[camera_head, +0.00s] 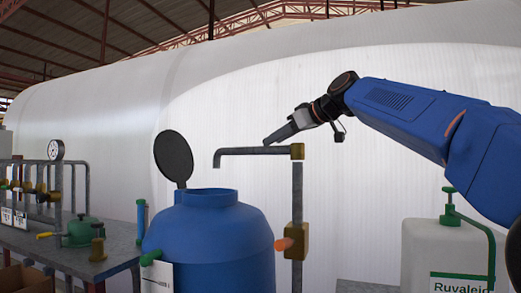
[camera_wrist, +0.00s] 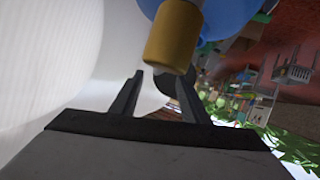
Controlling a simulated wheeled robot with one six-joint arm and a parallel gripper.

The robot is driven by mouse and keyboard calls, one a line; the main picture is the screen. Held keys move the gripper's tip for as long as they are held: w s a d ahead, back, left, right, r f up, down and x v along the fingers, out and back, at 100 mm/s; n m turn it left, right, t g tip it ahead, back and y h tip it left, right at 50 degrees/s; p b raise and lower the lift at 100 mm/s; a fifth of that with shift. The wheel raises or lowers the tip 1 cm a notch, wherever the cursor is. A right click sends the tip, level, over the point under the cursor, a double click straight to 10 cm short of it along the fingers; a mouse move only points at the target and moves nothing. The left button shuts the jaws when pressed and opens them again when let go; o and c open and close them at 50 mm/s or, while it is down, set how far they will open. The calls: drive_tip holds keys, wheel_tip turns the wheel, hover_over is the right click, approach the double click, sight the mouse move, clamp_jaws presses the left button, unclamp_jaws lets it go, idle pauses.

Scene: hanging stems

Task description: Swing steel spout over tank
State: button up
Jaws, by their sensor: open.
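The steel spout (camera_head: 245,151) is a grey pipe running left from a brass joint (camera_head: 298,151) on an upright pipe, its short end bent down. The brass joint also shows in the wrist view (camera_wrist: 173,37), close beyond the fingertips. The tank (camera_head: 210,245) is a blue barrel with an open neck and a raised dark lid (camera_head: 173,157). In the picture the bent end hangs above the neck; its depth is unclear. My gripper (camera_head: 268,142) is just above the spout near the joint.
A brass valve with an orange handle (camera_head: 284,244) sits lower on the upright pipe. A white pump container (camera_head: 445,255) stands at right, below my arm. A bench (camera_head: 75,258) with gauge and valves is at left. A white curved wall (camera_head: 350,150) fills the background.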

sight(260, 148)
drive_tip(key=x, duration=0.8)
clamp_jaws()
